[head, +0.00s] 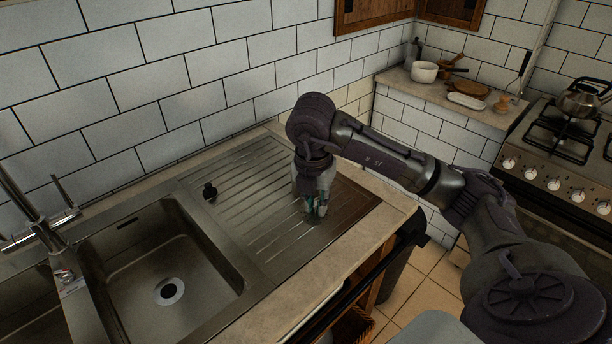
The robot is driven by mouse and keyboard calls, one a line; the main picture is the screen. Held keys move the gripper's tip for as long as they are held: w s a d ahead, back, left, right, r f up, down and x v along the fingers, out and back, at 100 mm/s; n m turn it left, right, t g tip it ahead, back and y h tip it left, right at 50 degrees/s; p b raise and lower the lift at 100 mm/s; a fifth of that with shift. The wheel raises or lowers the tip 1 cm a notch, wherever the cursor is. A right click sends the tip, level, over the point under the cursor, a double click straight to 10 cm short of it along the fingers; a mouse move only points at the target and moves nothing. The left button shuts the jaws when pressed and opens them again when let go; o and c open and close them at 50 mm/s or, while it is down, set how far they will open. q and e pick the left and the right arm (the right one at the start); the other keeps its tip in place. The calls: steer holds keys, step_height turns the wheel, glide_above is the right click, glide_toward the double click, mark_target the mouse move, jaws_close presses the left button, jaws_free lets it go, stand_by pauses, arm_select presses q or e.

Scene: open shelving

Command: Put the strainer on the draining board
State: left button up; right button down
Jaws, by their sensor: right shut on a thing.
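The draining board (268,243) is ribbed metal, to the right of the sink bowl. My right gripper (317,211) points down over the right part of the board, its fingers low near the ribs. It is shut on a small dark thing, taken as the strainer (312,219). The fingers hide most of it, and I cannot tell whether it touches the board. My left gripper is not in view.
A white pot (424,72) and the stove (565,150) with a kettle (582,99) are at the back right.

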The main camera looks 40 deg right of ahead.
steer(key=shift+w+a+r, duration=0.1)
steer(key=w+a+f+p, duration=0.1)
steer(key=w+f, duration=0.1)
steer(key=w, duration=0.1)
steer(key=w+a+f, duration=0.2)
steer(key=w, duration=0.1)
steer(key=w+a+f+p, duration=0.1)
steer(key=w+f, duration=0.1)
steer(key=w, duration=0.1)
steer(key=shift+w+a+f+p, duration=0.15)
steer(key=shift+w+a+p, duration=0.15)
steer(key=shift+w, duration=0.1)
steer(key=shift+w+a+f, duration=0.1)
steer(key=shift+w+f, duration=0.05)
steer(key=shift+f, duration=0.1)
step_height(320, 180, down, 3)
steer(key=shift+f+p, duration=0.1)
steer(key=shift+p, duration=0.5)
steer(key=shift+f, duration=0.35)
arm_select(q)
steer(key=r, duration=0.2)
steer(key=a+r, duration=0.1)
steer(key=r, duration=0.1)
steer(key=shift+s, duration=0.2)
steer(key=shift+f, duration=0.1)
